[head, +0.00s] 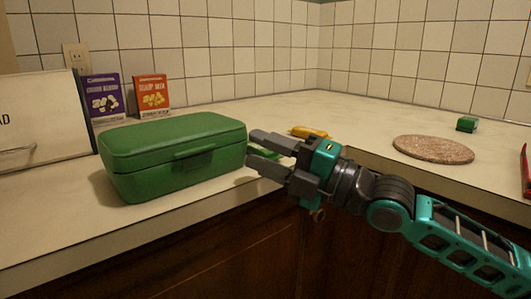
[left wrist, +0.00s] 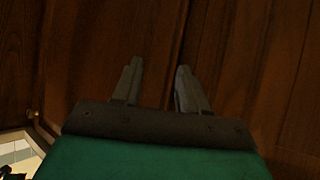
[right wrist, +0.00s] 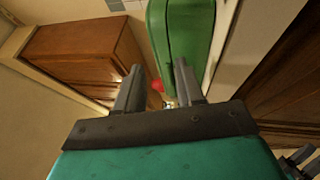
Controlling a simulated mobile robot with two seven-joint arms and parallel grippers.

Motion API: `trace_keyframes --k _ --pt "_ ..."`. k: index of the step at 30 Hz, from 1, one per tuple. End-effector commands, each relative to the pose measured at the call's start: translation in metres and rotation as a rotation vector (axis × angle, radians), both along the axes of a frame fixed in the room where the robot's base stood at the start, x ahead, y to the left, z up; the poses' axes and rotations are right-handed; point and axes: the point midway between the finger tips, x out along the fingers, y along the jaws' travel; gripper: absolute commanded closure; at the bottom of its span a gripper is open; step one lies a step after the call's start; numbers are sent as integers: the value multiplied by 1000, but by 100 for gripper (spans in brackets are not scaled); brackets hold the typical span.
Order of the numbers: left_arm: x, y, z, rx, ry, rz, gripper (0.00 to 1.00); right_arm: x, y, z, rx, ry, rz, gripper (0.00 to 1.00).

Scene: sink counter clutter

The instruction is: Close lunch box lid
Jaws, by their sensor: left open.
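The green lunch box (head: 140,170) stands on the counter at left in the head view. Its lid (head: 172,135) lies down over the base, with a thin seam line and a front latch showing. My right gripper (head: 252,150) is beside the box's right end, fingers pointing at it and spread apart. In the right wrist view the green box (right wrist: 183,35) shows beyond the open fingers (right wrist: 158,72); I cannot tell whether they touch it. My left gripper (left wrist: 158,66) is open and empty in front of dark wood, out of the head view.
A purple box (head: 102,97) and an orange box (head: 152,95) stand behind the lunch box. A white bread box (head: 45,120) is at far left. A yellow item (head: 310,132), a round cork mat (head: 433,149) and a small green block (head: 467,124) lie to the right.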

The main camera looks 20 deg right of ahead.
Motion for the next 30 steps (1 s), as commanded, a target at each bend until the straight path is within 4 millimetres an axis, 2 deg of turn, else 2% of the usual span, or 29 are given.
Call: trace_keyframes --k 1,22,25,28,29,30 --pt "-1 -1 -6 -2 7 0 57 0 0 -3 -1 1 0 62" --pt "-2 -1 -5 -2 10 0 57 0 0 -2 1 1 0 62" --pt "-2 -1 3 -2 11 0 57 0 0 6 0 0 0 62" --pt "-2 -1 24 -1 10 0 57 0 0 27 0 0 0 62" --pt "-2 -1 25 -1 11 0 57 -1 0 28 0 1 1 62" --pt "-2 -1 17 -1 12 0 57 0 0 19 1 2 1 62"
